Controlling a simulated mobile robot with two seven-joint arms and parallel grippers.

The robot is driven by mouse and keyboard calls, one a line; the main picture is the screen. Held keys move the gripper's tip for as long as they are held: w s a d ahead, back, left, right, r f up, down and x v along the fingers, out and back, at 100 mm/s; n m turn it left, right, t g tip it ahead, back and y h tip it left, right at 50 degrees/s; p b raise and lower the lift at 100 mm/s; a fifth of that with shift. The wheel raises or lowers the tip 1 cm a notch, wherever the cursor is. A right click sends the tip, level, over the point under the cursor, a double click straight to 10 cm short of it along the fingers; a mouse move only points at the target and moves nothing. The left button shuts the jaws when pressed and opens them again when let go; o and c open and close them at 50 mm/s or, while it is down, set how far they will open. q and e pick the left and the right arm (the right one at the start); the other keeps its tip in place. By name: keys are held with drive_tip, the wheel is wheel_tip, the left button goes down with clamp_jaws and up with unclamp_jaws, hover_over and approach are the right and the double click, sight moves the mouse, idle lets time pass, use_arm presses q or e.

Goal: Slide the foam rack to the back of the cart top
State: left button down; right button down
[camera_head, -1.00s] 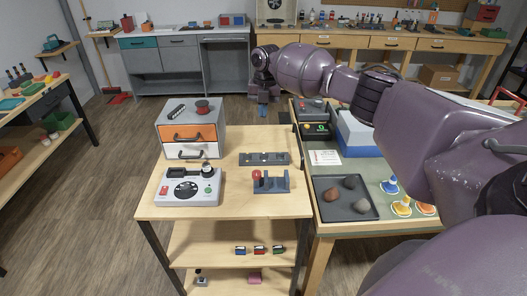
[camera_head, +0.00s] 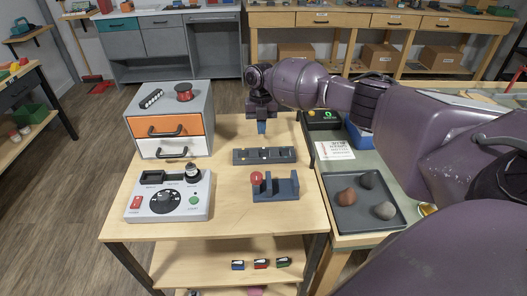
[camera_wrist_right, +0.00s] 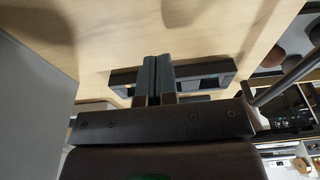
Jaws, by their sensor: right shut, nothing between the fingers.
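The foam rack (camera_head: 264,156) is a dark, low, flat strip with slots. It lies on the right half of the wooden cart top (camera_head: 230,215), a little in front of the back edge. My right gripper (camera_head: 261,130) points down just behind the rack in the head view, with its bluish fingers shut and empty. In the right wrist view the shut fingers (camera_wrist_right: 158,65) overlap the dark rack (camera_wrist_right: 205,80) and hide its middle. I cannot tell whether they touch it. My left gripper is not in view.
A drawer box (camera_head: 168,128) stands at the cart's back left, with a control panel (camera_head: 165,198) in front. A blue-grey fixture with a red knob (camera_head: 274,186) sits in front of the rack. A tray of stones (camera_head: 355,205) lies on the neighbouring table.

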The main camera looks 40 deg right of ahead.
sight(264, 159)
drive_tip(key=s+a+p, duration=0.1)
drive_tip(key=s, duration=0.1)
drive_tip(key=s+a+p, duration=0.1)
drive_tip(key=s, duration=0.1)
drive_tip(key=s+a+p, duration=0.1)
drive_tip(key=s+a, duration=0.1)
drive_tip(key=shift+s+r, duration=0.2)
drive_tip(key=shift+s, duration=0.1)
drive_tip(key=shift+s+a+f+p, duration=0.25)
drive_tip(key=shift+s+a+f, duration=0.1)
drive_tip(key=shift+s, duration=0.3)
drive_tip(key=shift+s+a+f+p, duration=0.2)
drive_tip(key=shift+s+a, duration=0.15)
drive_tip(key=shift+s, duration=0.3)
drive_tip(key=shift+f, duration=0.45)
drive_tip(key=shift+s+f, duration=0.1)
